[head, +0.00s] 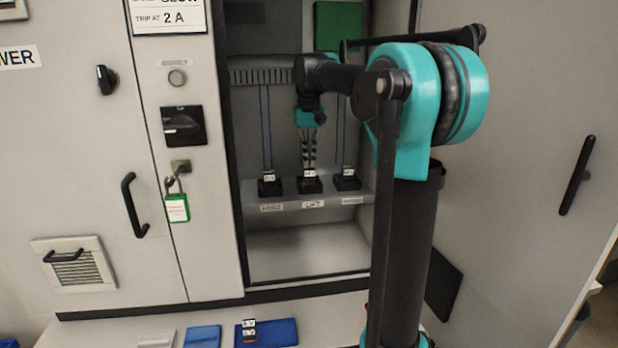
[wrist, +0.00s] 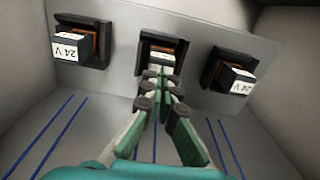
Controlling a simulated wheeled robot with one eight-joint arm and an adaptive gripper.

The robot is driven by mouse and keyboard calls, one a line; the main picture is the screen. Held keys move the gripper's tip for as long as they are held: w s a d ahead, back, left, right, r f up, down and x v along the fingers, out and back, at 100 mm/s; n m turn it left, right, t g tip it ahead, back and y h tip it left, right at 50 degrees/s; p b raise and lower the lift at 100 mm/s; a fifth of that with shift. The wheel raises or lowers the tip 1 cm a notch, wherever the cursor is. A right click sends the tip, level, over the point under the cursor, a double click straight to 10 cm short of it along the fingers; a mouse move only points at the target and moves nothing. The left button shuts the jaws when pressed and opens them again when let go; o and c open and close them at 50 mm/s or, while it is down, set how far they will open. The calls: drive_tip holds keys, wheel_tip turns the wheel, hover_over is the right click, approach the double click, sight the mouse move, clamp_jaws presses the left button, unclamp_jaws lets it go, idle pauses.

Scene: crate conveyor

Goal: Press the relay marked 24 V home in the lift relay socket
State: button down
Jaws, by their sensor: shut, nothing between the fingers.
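The lift relay socket (head: 309,187) is the middle one of three black sockets on the cabinet shelf, above the label LIFT (head: 313,204). A relay with a white label and an orange-brown body sits in it; it also shows in the wrist view (wrist: 161,59). Its marking is partly hidden by my fingers and I cannot read it. My gripper (head: 309,164) points down over this relay, fingers shut and empty, tips at or just over its top (wrist: 160,76). I cannot tell whether they touch, or whether the relay is fully seated.
Relays marked 24 V stand in the side sockets, one at left (wrist: 67,49) and one at right (wrist: 234,77) in the wrist view. Blue wires run behind. A green padlock (head: 176,207) hangs left.

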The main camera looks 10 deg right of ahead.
drive_tip(key=shift+f, duration=0.4)
idle(0.5)
drive_tip(key=shift+r, duration=3)
